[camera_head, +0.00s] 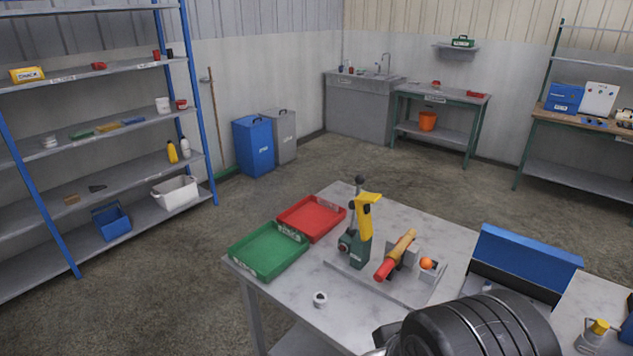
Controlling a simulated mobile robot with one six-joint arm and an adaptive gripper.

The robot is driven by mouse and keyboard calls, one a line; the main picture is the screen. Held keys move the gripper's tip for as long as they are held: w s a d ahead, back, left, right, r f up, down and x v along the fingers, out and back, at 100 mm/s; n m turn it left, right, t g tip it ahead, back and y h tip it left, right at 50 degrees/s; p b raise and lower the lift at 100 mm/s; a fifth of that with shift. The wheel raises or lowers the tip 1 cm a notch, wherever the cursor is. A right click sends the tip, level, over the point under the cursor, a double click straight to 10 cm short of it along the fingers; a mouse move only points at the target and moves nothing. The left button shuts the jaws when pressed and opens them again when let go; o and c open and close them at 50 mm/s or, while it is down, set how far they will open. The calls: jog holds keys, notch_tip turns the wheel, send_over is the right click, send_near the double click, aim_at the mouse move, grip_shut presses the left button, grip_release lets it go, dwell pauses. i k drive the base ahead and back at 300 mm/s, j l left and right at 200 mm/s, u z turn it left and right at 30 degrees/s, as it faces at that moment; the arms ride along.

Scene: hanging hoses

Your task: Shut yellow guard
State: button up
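The yellow guard (366,214) is on a green bench machine (354,248) with a dark lever on a grey plate on the table. The guard stands up above the machine's body, with its wider top end at the upper right. It looks raised; its hinge is too small to make out. A black ribbed part of my arm (470,328) fills the bottom of the view, in front of the machine and apart from it. I cannot make out my gripper's fingers.
The table (295,290) also holds a green tray (268,250), a red tray (312,218), a white ring-like item (320,299) and a yellow roller with red handle (396,255). An orange ball (427,264) sits in a small holder. A blue-lidded box (525,262) stands right.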

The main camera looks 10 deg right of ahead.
aim_at(361, 203)
jog(key=j+z, duration=0.1)
jog(key=z, duration=0.3)
jog(key=i+j+z, duration=0.1)
jog(key=z, duration=0.25)
jog(key=j+z, duration=0.15)
jog(key=z, duration=0.25)
jog(key=i+j+z, duration=0.1)
jog(key=z, duration=0.25)
jog(key=j+z, duration=0.2)
jog(key=j, duration=0.45)
jog(key=j+z, duration=0.15)
jog(key=j, duration=0.5)
jog(key=k+j+z, duration=0.2)
jog(key=j, duration=0.45)
jog(key=j+z, duration=0.2)
jog(key=j, duration=0.45)
jog(key=i, duration=0.35)
jog(key=i+l, duration=0.15)
